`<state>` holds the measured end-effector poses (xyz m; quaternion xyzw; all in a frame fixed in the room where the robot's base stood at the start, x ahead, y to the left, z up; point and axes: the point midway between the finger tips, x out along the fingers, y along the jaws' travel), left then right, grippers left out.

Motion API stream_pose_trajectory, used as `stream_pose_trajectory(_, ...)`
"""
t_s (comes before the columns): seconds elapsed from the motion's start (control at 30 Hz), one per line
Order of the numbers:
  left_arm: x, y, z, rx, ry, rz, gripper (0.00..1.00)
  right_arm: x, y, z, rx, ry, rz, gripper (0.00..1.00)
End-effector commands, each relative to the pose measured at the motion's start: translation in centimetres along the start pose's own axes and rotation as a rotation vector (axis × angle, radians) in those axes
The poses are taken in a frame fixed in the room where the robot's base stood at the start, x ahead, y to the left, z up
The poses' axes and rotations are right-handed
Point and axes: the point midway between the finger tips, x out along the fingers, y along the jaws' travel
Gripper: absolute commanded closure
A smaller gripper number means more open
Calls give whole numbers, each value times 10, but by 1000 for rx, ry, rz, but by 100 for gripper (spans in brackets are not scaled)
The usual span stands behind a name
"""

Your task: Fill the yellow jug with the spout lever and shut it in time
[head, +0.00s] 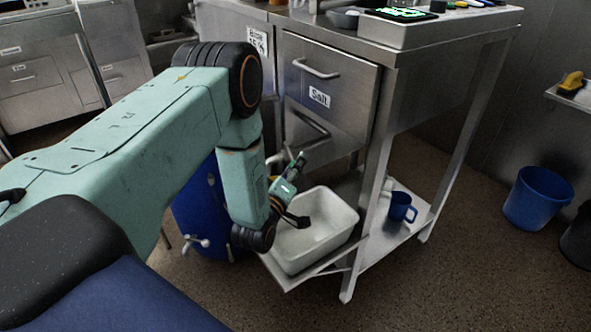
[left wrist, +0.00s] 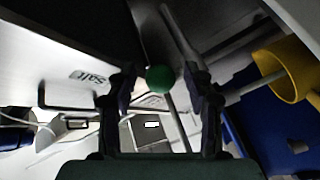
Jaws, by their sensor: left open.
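My left gripper (head: 292,192) is open beside the steel cabinet, above the near left side of a white basin. In the left wrist view, a round green knob (left wrist: 160,79) shows between its two open fingers, with no clear contact. I take it as the spout lever's knob, but the spout is not clear. The yellow jug (left wrist: 284,68) is at the right of that view, tilted in the picture, apart from the fingers. In the head view my arm mostly hides it, and its fill level is not visible. A blue barrel (head: 196,214) stands behind my arm. My right gripper is out of view.
The white basin (head: 318,257) sits on the cabinet's low shelf. A blue mug (head: 401,207) stands farther right on it. The steel cabinet with the Salt drawer (head: 338,88) rises close behind my gripper. A blue bucket (head: 539,199) is on the floor, right; the floor between is clear.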

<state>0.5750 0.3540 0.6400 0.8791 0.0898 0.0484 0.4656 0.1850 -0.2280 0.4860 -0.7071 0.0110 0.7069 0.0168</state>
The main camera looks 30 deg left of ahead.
Motion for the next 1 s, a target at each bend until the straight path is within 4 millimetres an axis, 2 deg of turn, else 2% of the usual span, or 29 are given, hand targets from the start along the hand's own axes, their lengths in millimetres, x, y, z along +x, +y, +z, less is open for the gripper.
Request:
stream_pose_trajectory(0.37,9,1,0,0,-1,0,50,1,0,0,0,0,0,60)
stream_pose_trajectory(0.9,8,1,1,0,-1,-1,96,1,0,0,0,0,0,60)
stream_pose_trajectory(1.0,8,1,1,0,-1,-1,100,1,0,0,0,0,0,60)
